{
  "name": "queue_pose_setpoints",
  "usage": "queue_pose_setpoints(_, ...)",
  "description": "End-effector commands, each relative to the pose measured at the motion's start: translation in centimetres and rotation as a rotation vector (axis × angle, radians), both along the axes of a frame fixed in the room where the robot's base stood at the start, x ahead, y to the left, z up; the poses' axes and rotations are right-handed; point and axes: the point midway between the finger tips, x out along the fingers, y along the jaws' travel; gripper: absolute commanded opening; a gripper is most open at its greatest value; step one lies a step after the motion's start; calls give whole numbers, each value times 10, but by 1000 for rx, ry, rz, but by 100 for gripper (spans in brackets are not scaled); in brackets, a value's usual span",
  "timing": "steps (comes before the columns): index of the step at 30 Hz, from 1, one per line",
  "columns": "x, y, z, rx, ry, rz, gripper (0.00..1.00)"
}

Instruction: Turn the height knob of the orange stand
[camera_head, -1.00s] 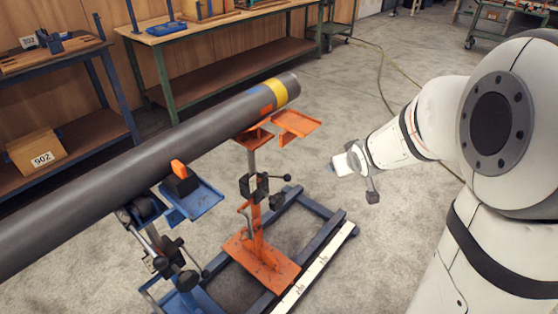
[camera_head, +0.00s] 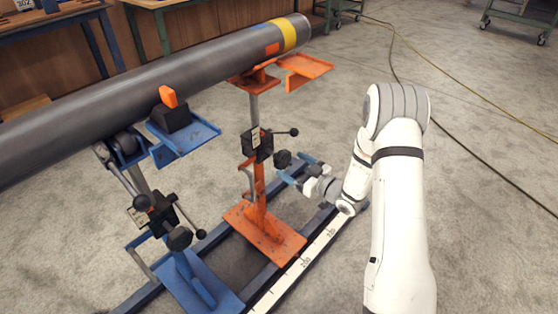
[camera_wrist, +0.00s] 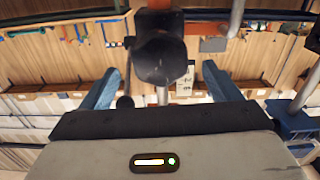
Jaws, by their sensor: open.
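The orange stand (camera_head: 259,190) stands upright on an orange foot plate, under the pipe's yellow-banded end. Its height knob (camera_head: 283,159) is a dark knob on the right of the black clamp block (camera_head: 256,145). A lever with a black ball (camera_head: 294,132) sticks out above the knob. My gripper (camera_head: 291,167) is open and empty, its blue fingers close to the knob's right side. In the wrist view, the knob (camera_wrist: 162,58) appears centred between the spread fingers of my gripper (camera_wrist: 160,72), with gaps on both sides. I cannot tell whether the fingertips reach past it.
The grey pipe (camera_head: 190,77) rests across the orange stand and a blue stand (camera_head: 188,262) at left. An orange tray (camera_head: 306,69) juts out above my gripper. A blue floor frame with a white measuring strip (camera_head: 303,263) lies below.

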Motion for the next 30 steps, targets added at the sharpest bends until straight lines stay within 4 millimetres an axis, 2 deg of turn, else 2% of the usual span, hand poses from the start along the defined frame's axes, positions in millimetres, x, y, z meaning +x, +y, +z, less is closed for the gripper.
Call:
queue_pose_setpoints(6,22,30,0,-1,-2,2,84)
queue_pose_setpoints(12,37,48,1,-1,-2,-1,84)
queue_pose_setpoints(23,42,53,1,-1,1,-3,84)
queue_pose_setpoints(30,42,52,1,-1,1,-3,65)
